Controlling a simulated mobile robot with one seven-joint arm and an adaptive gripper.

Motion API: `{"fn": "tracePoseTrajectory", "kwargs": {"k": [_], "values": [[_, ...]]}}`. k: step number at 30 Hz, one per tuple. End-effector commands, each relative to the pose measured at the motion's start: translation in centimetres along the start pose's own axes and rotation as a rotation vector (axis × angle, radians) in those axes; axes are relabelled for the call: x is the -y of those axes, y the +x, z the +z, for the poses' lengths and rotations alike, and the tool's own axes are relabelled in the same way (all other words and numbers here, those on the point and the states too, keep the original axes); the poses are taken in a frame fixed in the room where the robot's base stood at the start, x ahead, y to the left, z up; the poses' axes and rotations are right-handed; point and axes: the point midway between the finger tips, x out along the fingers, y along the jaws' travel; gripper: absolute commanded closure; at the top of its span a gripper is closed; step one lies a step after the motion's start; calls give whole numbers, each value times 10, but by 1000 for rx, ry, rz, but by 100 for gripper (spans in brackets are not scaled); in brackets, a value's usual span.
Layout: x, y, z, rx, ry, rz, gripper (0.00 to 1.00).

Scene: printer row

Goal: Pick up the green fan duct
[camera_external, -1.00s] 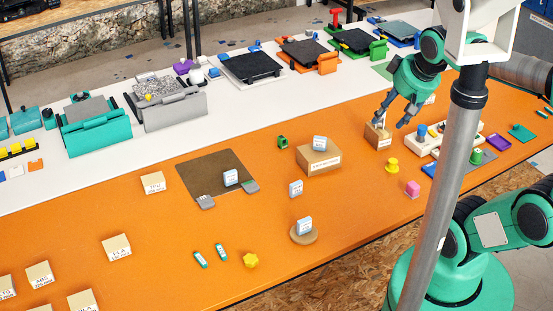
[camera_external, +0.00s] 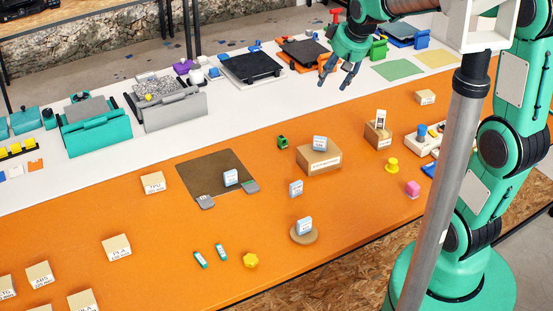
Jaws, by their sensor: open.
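A small green part with a dark opening, which looks like the green fan duct (camera_external: 282,142), lies on the orange table near its far edge, left of a cardboard box (camera_external: 318,160). Nothing covers it. My gripper (camera_external: 338,82) is open and empty. It hangs above the white rear counter by the orange printer, up and to the right of the green part in the picture and well apart from it.
The cardboard box carries a white labelled card (camera_external: 320,143). A smaller box (camera_external: 377,135) stands further right, near a yellow knob (camera_external: 392,165). A brown mat (camera_external: 205,175) lies to the left. Printers, including a black-bed one (camera_external: 252,68), line the white counter behind.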

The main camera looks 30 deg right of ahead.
Motion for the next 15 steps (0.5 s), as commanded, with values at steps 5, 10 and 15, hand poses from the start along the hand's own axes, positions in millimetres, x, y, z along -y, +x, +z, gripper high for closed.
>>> {"fn": "tracePoseTrajectory", "kwargs": {"k": [5, 10, 15], "values": [[-7, 44, -32, 12, -3, -3, 52], [-13, 87, -58, 18, -6, -5, 52], [-21, 135, -80, 26, -11, -6, 52]]}}
